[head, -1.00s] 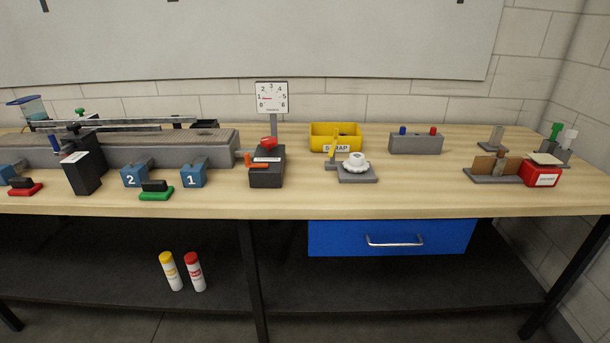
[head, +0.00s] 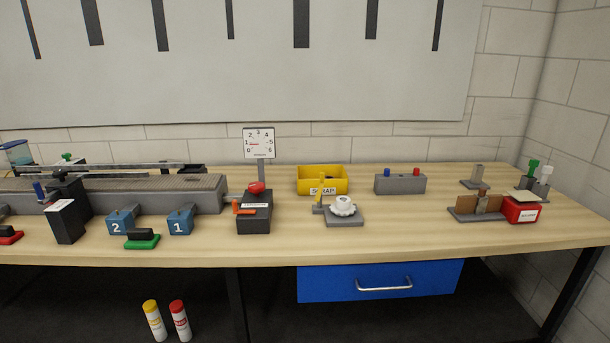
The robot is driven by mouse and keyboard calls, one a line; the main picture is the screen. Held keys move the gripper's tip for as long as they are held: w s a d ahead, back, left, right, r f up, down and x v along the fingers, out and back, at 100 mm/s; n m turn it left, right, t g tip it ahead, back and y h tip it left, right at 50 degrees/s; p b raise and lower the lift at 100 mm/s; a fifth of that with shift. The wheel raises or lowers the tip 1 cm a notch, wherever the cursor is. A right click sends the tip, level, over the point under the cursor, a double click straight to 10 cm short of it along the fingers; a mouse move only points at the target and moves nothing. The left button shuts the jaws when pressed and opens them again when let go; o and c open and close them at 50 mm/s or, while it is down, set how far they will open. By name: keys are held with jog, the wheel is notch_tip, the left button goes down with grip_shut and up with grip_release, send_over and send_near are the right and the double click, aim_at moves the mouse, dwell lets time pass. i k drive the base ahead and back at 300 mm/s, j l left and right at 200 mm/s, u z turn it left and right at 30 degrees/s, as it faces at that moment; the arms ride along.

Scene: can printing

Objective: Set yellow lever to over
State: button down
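The yellow lever (head: 320,189) stands nearly upright on the workbench in the head view. It rises at the left side of a small grey base (head: 345,222) that carries a white round part (head: 343,206). The lever's top overlaps the front of the yellow scrap bin (head: 334,175) in the picture. My gripper is not in view.
A black box with a red knob (head: 256,188) and orange handle stands left of the lever, below a dial (head: 258,143). A grey block with blue and red buttons (head: 400,185) stands to the right. The bench (head: 400,235) is clear in front.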

aim_at(318, 198)
jog(key=i+l, duration=0.15)
jog(key=i, duration=0.8)
jog(key=i+l, duration=0.1)
jog(key=i, duration=0.85)
